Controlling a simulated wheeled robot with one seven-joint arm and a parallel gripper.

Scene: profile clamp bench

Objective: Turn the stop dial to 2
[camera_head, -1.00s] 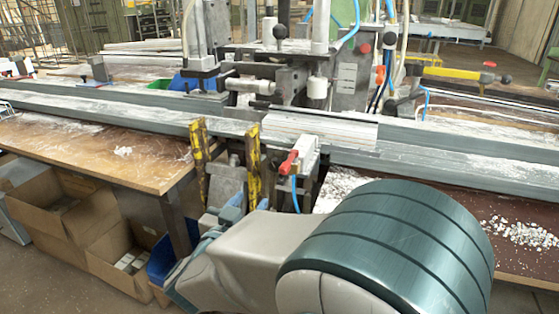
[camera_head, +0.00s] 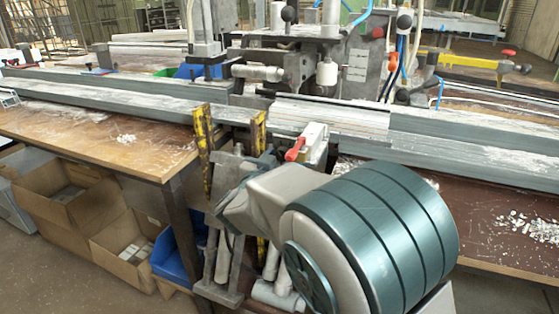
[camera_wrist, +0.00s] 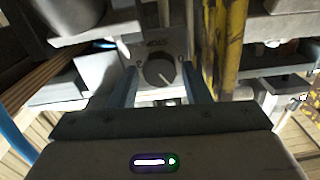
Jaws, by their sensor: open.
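The stop dial (camera_wrist: 159,71) shows in the wrist view as a round dark knob on a grey plate (camera_wrist: 150,47). Its white pointer line slants to the lower right in the picture. Small marks sit around the knob and lettering above it, too blurred to read surely. My gripper (camera_wrist: 158,82) is open, with one blue finger on each side of the knob. I cannot tell whether the fingers touch it. In the head view the dial and fingertips are hidden behind my arm, in front of the clamp bench.
A yellow, worn upright bar (camera_wrist: 229,45) stands close to the right of my gripper. In the head view, a red-handled valve (camera_head: 295,149) sits above my arm. Long grey profiles (camera_head: 450,148) cross the bench. Cardboard boxes (camera_head: 125,250) and a blue bin (camera_head: 175,262) are below.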

